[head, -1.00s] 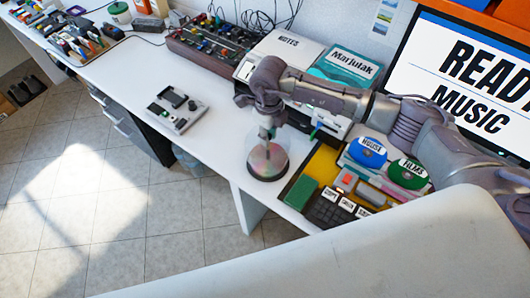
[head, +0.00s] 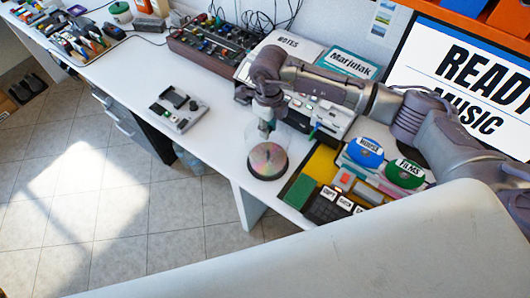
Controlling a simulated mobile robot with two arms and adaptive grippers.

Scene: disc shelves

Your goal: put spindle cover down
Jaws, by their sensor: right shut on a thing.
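A disc spindle (head: 267,160) stands on the white desk near its front edge, with a stack of shiny discs on a dark base. My right gripper (head: 265,126) points down just above and behind the spindle, shut on the clear spindle cover (head: 292,132). The cover is transparent and hard to make out. It seems to show just behind and to the right of the discs; whether it touches the desk I cannot tell. My left gripper is not in view.
A yellow tray (head: 322,160) with a keypad, a green block and blue and green labelled discs lies right of the spindle. A grey device (head: 178,108) sits to the left. The desk (head: 222,130) between is clear. A monitor (head: 470,75) stands at right.

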